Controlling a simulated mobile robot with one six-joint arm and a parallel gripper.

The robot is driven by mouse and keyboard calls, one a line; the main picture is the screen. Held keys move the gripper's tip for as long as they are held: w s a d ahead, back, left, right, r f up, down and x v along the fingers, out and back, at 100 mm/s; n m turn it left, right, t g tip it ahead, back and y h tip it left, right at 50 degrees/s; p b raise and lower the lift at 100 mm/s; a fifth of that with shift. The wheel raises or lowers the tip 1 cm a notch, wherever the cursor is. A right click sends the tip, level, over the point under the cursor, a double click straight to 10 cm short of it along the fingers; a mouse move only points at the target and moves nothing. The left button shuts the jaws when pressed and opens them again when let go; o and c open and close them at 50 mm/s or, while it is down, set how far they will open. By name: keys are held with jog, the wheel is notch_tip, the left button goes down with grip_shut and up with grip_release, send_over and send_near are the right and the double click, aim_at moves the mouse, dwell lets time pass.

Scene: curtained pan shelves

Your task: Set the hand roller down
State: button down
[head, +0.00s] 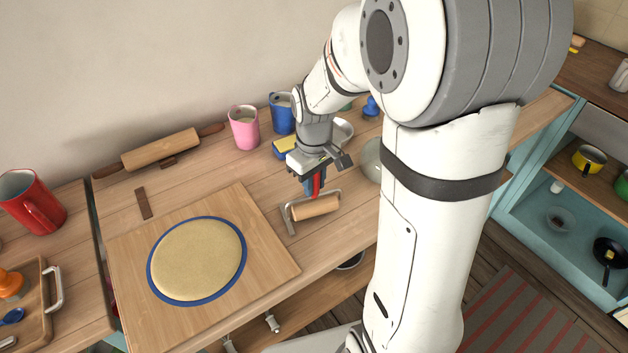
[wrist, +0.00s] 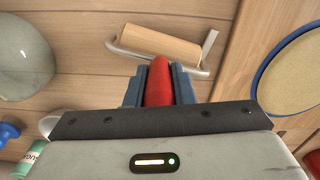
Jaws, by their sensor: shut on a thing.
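The hand roller (head: 315,207) has a pale wooden cylinder, a grey metal frame and a red handle. My gripper (head: 315,184) points down and is shut on the red handle. In the wrist view the handle sits between the blue fingers of my gripper (wrist: 158,84), and the wooden cylinder of the roller (wrist: 160,46) lies beyond the fingertips. The roller is over the wooden counter (head: 345,225), just right of the pastry board. I cannot tell whether it touches the counter. The lower end of the handle is partly hidden by the fingers.
The pastry board (head: 270,268) carries a dough disc (head: 200,258) ringed in blue. Behind stand a rolling pin (head: 160,150), a pink cup (head: 243,128), a blue cup (head: 282,115) and a yellow-blue sponge (head: 285,146). A pale bowl (head: 371,160) is close on the right.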

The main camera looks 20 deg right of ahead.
jog(key=shift+f, duration=0.3)
jog(key=c, duration=1.2)
grip_release()
jog(key=shift+o, duration=0.2)
jog(key=shift+c, duration=0.5)
jog(key=c, duration=0.3)
jog(key=shift+r, duration=0.15)
jog(key=shift+r+p, duration=0.35)
jog(key=shift+r, duration=0.3)
jog(key=shift+r, duration=0.1)
jog(key=shift+r+p, duration=0.55)
jog(key=shift+r, duration=0.15)
